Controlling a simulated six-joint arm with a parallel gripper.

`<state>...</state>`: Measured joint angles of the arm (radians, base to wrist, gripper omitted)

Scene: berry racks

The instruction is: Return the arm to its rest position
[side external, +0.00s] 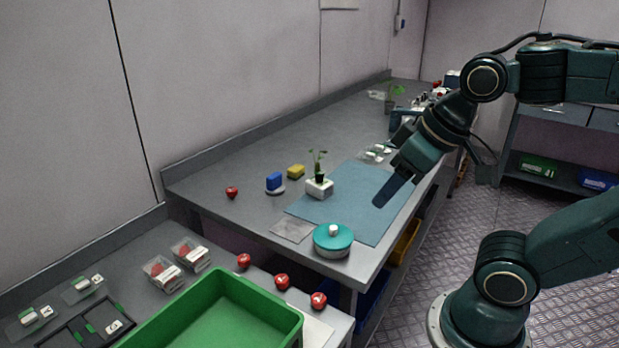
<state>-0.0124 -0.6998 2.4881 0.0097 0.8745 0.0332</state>
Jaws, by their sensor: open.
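My gripper (394,189) hangs from my dark green arm at the right and points down and left above the right part of the blue mat (372,190). It is open, and I see nothing between its fingers. The fingers overlap each other from this side, so the gap is hard to see. It is apart from the plant and the round teal container.
A green crate (215,316) and several red berries are in front. Clutter lines the bench's far end.

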